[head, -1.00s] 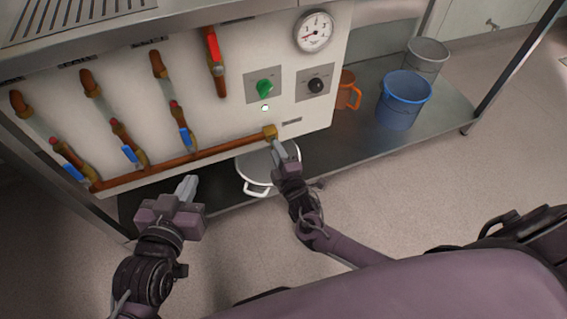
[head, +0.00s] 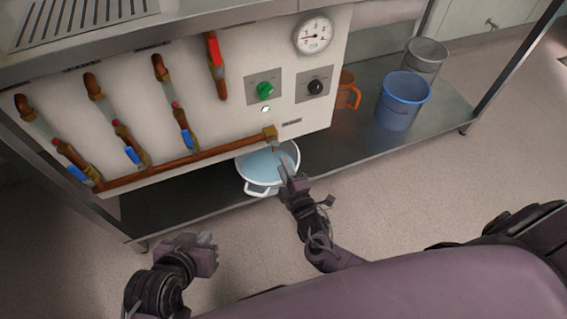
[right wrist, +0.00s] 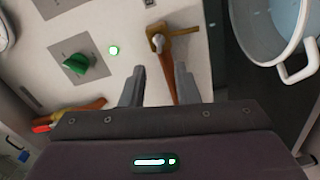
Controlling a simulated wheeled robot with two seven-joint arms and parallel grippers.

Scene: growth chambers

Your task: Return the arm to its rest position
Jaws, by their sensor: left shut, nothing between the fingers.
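My left gripper (head: 208,241) is at the lower left of the head view, over the floor in front of the bench. It is shut and empty, seen foreshortened. My right gripper (head: 287,174) is in front of the white pot (head: 245,178), close to its right rim. In the right wrist view my right gripper (right wrist: 159,78) has its two fingers apart. A brown pipe and brass spout (right wrist: 158,40) show beyond the fingers, and nothing is seen held. The pot stands on the lower shelf under the spout, with pale blue liquid inside.
The white panel (head: 240,115) carries several brown-handled valves, a green knob (head: 265,90), a black knob (head: 316,87) and a gauge (head: 313,35). A blue bucket (head: 402,105), grey bucket (head: 428,55) and orange jug (head: 347,92) stand on the shelf (head: 440,110). Floor in front is clear.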

